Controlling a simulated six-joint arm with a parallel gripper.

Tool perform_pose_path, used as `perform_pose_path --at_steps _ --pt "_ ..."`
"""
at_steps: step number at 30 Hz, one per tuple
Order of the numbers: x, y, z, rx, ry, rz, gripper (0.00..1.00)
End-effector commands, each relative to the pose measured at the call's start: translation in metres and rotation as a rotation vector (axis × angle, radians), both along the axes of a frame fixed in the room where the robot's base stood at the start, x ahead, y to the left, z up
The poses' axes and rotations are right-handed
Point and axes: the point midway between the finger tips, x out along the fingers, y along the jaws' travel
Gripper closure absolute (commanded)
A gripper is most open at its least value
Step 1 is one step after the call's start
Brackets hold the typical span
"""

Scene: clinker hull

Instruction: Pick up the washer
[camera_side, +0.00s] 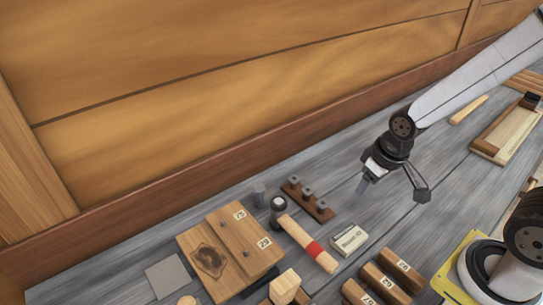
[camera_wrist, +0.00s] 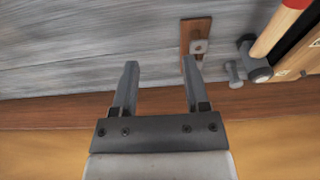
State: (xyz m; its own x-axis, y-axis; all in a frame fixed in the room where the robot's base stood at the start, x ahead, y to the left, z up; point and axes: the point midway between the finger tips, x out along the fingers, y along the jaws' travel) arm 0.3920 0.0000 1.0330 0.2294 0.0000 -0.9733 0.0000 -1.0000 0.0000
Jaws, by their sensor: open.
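No separate washer can be told for sure. A brown peg block (camera_side: 318,211) lies on the grey plank surface left of my gripper in the side view, bearing small grey pieces. My gripper (camera_side: 393,190) is open and empty above the planks. Its two fingers (camera_wrist: 160,64) are apart in the wrist view, with only bare planks between them.
A hammer (camera_side: 303,238) with a red band lies close to the block, beside a small grey cylinder (camera_side: 259,194). The wooden hull wall (camera_side: 230,120) rises behind.

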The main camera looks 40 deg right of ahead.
Motion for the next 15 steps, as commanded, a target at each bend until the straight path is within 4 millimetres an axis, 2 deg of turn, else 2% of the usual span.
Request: perform_pose_path --at_steps 8,15 --pt "0.002 0.001 0.000 0.010 0.005 -0.037 0.41" --pt "0.012 0.007 0.001 0.053 0.034 -0.221 0.41"
